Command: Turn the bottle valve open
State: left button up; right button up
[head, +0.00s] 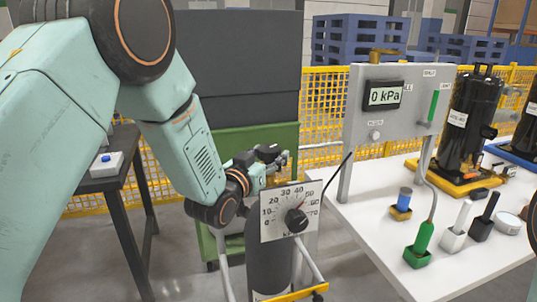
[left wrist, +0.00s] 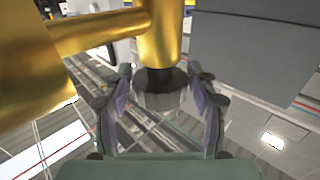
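The gas bottle (head: 268,255) is a dark grey upright cylinder, partly hidden behind a dial plate. In the left wrist view its brass valve (left wrist: 160,40) fills the top, with a dark grey faceted knob (left wrist: 160,92) below it. My left gripper (head: 270,153) is at the top of the bottle, just above the dial plate. In the left wrist view the fingers of my left gripper (left wrist: 160,85) stand on both sides of the knob, with narrow gaps showing. It looks open around the knob. My right gripper is not in view.
The dial plate (head: 290,210) with a black knob stands in front of the bottle. A grey panel (head: 398,105) reads 0 kPa. The white table (head: 385,240) at right holds a black compressor (head: 470,110) and several small holders. A yellow fence (head: 325,110) runs behind.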

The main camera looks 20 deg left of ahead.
aim_at(264, 158)
pick_arm(q)
jog(key=shift+o, duration=1.1)
jog(key=shift+r, duration=0.15)
jog(key=shift+w, duration=0.1)
jog(key=shift+s+a, duration=0.2)
jog(key=shift+s, duration=1.05)
jog(key=shift+s+a, duration=0.25)
jog(key=shift+s, duration=0.95)
jog(key=shift+s+a, duration=0.2)
jog(key=shift+s, duration=1.05)
